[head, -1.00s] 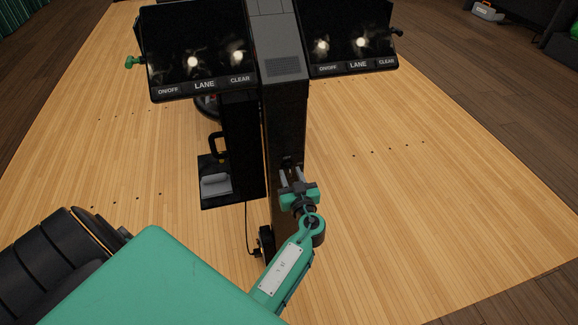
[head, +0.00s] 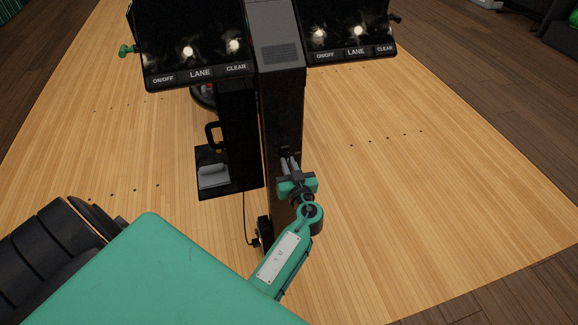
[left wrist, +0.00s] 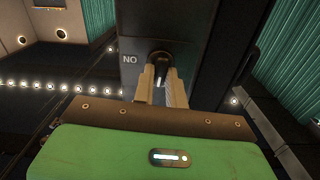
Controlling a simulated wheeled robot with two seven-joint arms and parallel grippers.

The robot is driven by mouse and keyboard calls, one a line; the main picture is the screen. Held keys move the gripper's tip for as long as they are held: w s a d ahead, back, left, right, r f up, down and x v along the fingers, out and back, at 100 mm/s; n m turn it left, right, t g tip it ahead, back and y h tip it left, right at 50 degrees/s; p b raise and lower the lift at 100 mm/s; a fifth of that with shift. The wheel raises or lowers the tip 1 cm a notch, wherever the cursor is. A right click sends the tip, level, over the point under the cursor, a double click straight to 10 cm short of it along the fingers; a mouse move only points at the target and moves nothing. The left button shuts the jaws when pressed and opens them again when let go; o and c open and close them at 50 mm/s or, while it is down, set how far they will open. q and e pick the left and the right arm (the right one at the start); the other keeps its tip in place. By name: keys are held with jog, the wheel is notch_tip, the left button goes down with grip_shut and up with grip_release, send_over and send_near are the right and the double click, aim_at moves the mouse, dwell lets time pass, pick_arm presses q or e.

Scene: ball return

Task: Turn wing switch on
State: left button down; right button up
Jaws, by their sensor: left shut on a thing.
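The wing switch (left wrist: 160,60) is a dark round knob on the black face of the column in the left wrist view. A pale mark shows just below it, between the fingers. White letters reading "NO" in this view stand left of it. My left gripper (left wrist: 160,84) is shut on the switch, one finger on each side. In the head view my left gripper (head: 289,163) reaches the front of the black column (head: 284,105); the switch there is mostly hidden by the fingers. My right gripper is not in view.
Two dark screens, left (head: 190,45) and right (head: 348,35), with ON/OFF, LANE and CLEAR labels flank the column top. A black box-like unit (head: 240,145) and a hanging cable stand left of my gripper. The wooden floor (head: 400,200) on the right is clear.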

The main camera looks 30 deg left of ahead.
pick_arm(q)
jog(key=shift+f+m+b, duration=0.1)
jog(key=shift+m+b, duration=0.55)
jog(key=shift+m, duration=0.45)
jog(key=shift+m+b, duration=0.3)
jog(key=shift+m, duration=0.6)
jog(key=shift+w+m, duration=0.1)
jog(key=shift+m, duration=0.8)
jog(key=m, duration=0.2)
jog(key=shift+d+m, duration=0.1)
jog(key=shift+m, duration=0.2)
jog(key=m, duration=0.2)
jog(key=shift+m, duration=0.4)
jog(key=m+p, duration=0.1)
jog(key=m, duration=0.1)
jog(key=shift+m, duration=0.3)
jog(key=shift+m+p, duration=0.5)
jog(key=shift+m, duration=1.2)
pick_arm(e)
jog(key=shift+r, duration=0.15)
